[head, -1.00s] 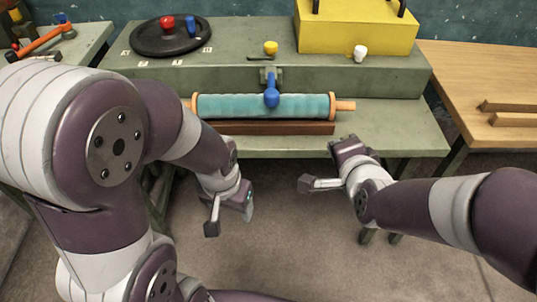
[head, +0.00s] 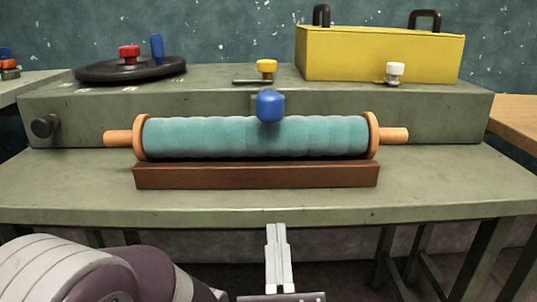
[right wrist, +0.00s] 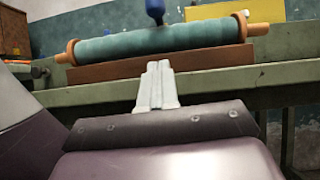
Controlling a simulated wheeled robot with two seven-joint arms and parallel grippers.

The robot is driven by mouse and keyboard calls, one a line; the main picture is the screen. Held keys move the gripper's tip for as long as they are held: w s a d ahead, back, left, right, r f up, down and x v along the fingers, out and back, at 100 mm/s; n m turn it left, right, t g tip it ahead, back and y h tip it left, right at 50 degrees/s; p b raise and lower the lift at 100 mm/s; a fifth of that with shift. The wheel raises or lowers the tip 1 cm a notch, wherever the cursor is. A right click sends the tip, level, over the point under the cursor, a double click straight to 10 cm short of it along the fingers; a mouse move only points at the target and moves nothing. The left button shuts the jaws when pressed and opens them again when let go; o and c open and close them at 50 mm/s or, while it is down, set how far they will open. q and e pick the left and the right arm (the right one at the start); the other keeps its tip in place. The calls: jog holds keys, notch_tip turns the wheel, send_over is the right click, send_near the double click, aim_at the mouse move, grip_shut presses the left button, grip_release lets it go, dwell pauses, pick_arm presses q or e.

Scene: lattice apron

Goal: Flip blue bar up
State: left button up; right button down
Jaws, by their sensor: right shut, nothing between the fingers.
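The blue bar (head: 270,105) is on the front face of the green housing, above the middle of a teal roller. In the head view now it shows end-on as a rounded blue end; the rest of it is hidden. It also shows at the top of the right wrist view (right wrist: 155,10), cut off by the edge. My right gripper (head: 278,230) is shut and empty, in front of and below the table's front edge, apart from the bar. Its fingers also show in the right wrist view (right wrist: 158,70). My left gripper is out of view in both current frames.
The teal roller (head: 255,137) with orange ends lies over a brown block (head: 255,176) on the green table (head: 70,195).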

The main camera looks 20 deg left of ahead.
aim_at(269, 95)
jog(key=shift+s+r, duration=0.1)
jog(key=b+x, duration=0.2)
jog(key=x, duration=0.7)
jog(key=r, duration=0.1)
jog(key=w+r, duration=0.1)
jog(key=r+b, duration=0.1)
jog(key=shift+w+a+r, duration=0.2)
jog(key=shift+a+r, duration=0.05)
jog(key=shift+r, duration=0.5)
